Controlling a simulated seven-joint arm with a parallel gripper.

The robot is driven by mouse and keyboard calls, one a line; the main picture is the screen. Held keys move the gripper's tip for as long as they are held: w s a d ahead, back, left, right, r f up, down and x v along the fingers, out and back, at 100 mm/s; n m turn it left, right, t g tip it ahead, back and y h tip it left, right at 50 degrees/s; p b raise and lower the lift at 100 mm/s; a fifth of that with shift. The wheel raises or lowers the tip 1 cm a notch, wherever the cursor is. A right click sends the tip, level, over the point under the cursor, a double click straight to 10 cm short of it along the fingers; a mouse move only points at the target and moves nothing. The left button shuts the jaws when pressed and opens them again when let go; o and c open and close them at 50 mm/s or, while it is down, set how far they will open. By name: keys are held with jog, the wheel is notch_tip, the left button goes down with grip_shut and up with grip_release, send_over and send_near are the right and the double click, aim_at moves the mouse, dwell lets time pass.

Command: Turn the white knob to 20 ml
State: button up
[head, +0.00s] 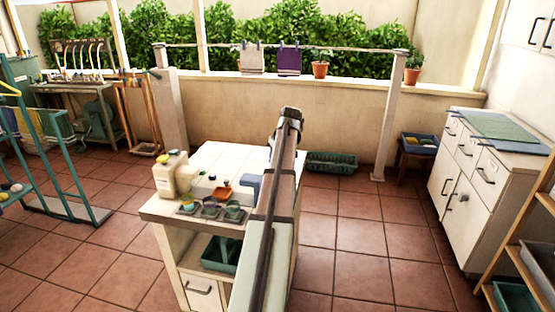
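A white-topped cabinet (230,160) stands in the middle of the head view, partly covered by my arm. On its left end is a cream container (172,176) with a yellowish top. In front of it is a grey tray (187,209) holding several small greenish and bluish cups. An orange item (222,193) and a blue item (250,186) stand near the tray. I cannot make out a white knob or any ml marks at this size.
A green crate (332,163) lies on the floor by the low wall. A white drawer cabinet (485,190) stands at the right, and a teal drying rack (70,212) at the left. A teal bin (218,254) sits in the cabinet's shelf. Tiled floor is free around it.

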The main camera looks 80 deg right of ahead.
jog(key=shift+w+d+f, duration=0.1)
jog(key=shift+f, duration=0.2)
grip_shut()
dwell(0.4)
